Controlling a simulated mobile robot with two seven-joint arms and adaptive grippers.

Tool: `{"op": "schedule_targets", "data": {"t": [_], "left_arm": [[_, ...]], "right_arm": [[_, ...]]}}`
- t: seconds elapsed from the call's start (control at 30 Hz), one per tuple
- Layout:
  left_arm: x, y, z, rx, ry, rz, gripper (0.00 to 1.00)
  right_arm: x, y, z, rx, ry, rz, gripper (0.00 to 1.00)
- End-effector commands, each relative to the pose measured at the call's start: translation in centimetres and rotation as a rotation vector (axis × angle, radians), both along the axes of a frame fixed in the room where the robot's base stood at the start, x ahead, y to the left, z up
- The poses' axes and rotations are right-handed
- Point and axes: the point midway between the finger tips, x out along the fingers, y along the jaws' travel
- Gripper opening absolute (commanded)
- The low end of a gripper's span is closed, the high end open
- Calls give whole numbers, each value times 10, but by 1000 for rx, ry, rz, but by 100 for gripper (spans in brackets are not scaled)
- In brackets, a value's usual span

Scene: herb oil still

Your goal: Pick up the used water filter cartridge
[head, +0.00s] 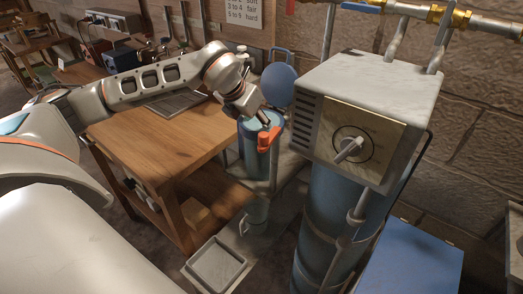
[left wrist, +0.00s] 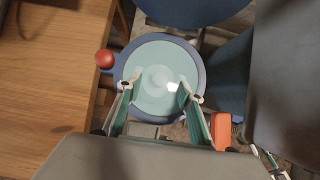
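A blue cylindrical housing (head: 256,160) stands beside the wooden bench in the head view, its top open. In the left wrist view its dark blue rim (left wrist: 203,72) surrounds a pale teal round top with a raised centre, which looks like the used water filter cartridge (left wrist: 155,62). My left gripper (head: 262,121) is over the housing mouth, pointing down. In the left wrist view its two fingers (left wrist: 154,90) are apart, with the teal top showing between and beyond them. I cannot tell whether they touch it. My right gripper is not in view.
A round blue lid (head: 279,84) stands raised behind the housing. The grey control box (head: 365,105) is close on the right, the wooden bench (head: 160,130) on the left.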

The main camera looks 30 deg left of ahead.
Motion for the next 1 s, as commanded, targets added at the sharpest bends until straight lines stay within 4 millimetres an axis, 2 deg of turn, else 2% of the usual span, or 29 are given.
{"op": "schedule_targets", "data": {"t": [0.1,0.23,0.27,0.73,0.87,1.0], "left_arm": [[0,0,0,0,0,0,37],[0,0,0,0,1,0,3],[0,0,0,0,0,0,0],[0,0,7,0,-2,0,0],[1,0,22,-2,-5,0,0],[1,0,49,-1,-8,1,0]], "right_arm": [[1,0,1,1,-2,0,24],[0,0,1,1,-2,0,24],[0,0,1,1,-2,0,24],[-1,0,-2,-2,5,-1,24],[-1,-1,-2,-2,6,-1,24],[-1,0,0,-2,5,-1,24]]}}
